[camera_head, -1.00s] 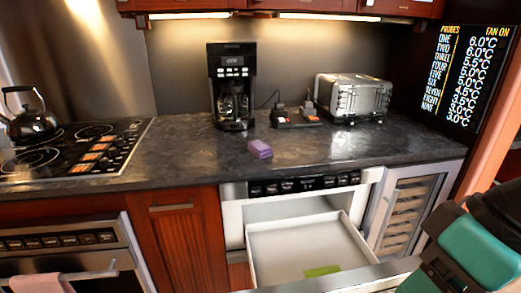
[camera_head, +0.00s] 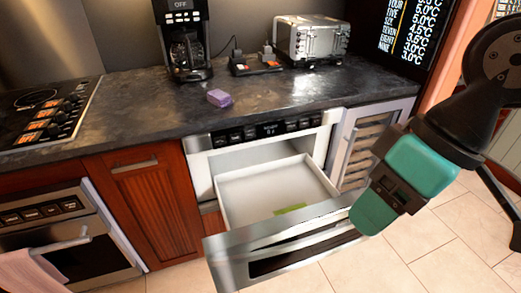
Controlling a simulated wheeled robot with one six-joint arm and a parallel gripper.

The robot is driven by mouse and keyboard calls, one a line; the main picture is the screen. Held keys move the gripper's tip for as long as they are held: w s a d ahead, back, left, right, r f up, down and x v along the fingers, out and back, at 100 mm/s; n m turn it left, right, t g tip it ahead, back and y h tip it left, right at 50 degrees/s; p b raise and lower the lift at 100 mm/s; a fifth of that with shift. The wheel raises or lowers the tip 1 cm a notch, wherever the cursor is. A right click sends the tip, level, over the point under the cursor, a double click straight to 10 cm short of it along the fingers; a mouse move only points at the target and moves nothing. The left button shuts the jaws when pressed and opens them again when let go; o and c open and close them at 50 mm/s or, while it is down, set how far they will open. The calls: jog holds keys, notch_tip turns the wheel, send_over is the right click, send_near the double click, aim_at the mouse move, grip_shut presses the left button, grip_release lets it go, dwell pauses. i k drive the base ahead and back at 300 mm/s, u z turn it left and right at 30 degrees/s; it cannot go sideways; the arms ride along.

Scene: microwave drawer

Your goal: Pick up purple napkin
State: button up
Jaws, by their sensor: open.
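The purple napkin (camera_head: 219,98) looks like a small folded block. It lies on the dark countertop (camera_head: 140,110) near its front edge, above the open drawer and in front of the coffee maker. My gripper (camera_head: 395,185), teal and black, is at the right, in front of the drawer's right side and below counter height. It is well apart from the napkin. It is open, and nothing shows in it; its fingertips are hard to make out.
The microwave drawer (camera_head: 250,185) is pulled out, with a flat green item (camera_head: 291,208) inside. A coffee maker (camera_head: 183,40), a small two-part device (camera_head: 256,65) and a toaster (camera_head: 310,38) stand behind. A cooktop (camera_head: 45,110) is at left. Counter around the napkin is clear.

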aim_at(221, 99)
jog(key=u, duration=2.25)
jog(key=i, duration=1.9)
jog(key=z, duration=2.4)
